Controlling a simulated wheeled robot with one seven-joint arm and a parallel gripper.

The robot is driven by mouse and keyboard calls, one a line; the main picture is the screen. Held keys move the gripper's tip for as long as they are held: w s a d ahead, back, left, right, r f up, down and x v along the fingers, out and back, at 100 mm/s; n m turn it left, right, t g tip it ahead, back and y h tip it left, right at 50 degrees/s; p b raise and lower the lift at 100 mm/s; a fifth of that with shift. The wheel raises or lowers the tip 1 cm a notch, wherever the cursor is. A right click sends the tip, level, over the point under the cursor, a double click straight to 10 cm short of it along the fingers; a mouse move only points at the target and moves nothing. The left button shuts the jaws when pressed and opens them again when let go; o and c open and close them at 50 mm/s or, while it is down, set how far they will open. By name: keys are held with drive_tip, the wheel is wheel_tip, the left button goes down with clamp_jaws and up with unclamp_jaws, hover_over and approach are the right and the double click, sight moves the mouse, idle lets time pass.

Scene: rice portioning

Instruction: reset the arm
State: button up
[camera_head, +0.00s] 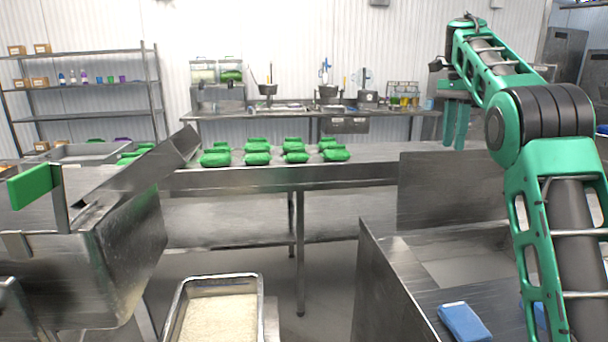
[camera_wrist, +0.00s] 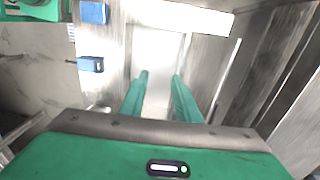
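My gripper (camera_head: 456,125) is raised at the right of the head view, at the end of my green arm, with its two green fingers pointing down. In the wrist view the fingers (camera_wrist: 160,90) stand apart with a clear gap and nothing between them, so it is open and empty. It hangs in free air over the metal station at the right and touches nothing that I can see.
A metal bin (camera_head: 365,270) with blue packs (camera_head: 464,322) stands below my arm. A tray of rice (camera_head: 220,318) is at the front centre. Several green packs (camera_head: 257,157) sit on the steel table (camera_head: 330,176). A hopper with a green handle (camera_head: 34,186) is at left.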

drive_tip(key=s+d+f+n, duration=0.2)
drive_tip(key=s+d, duration=0.1)
drive_tip(key=s, duration=0.5)
drive_tip(key=s+d+f+n, duration=0.1)
drive_tip(key=s+d+f, duration=0.15)
drive_tip(key=s, duration=0.45)
drive_tip(key=s+d+f+n, duration=0.2)
drive_tip(key=s+f, duration=0.1)
drive_tip(key=s, duration=0.5)
drive_tip(key=s+a+f+n, duration=0.2)
drive_tip(key=s+f, duration=0.7)
drive_tip(key=s, duration=0.3)
drive_tip(key=s+a+f+n, duration=0.3)
drive_tip(key=s+f, duration=0.5)
drive_tip(key=s, duration=0.4)
drive_tip(key=shift+a+f+t, duration=0.35)
drive_tip(key=shift+f+t, duration=0.05)
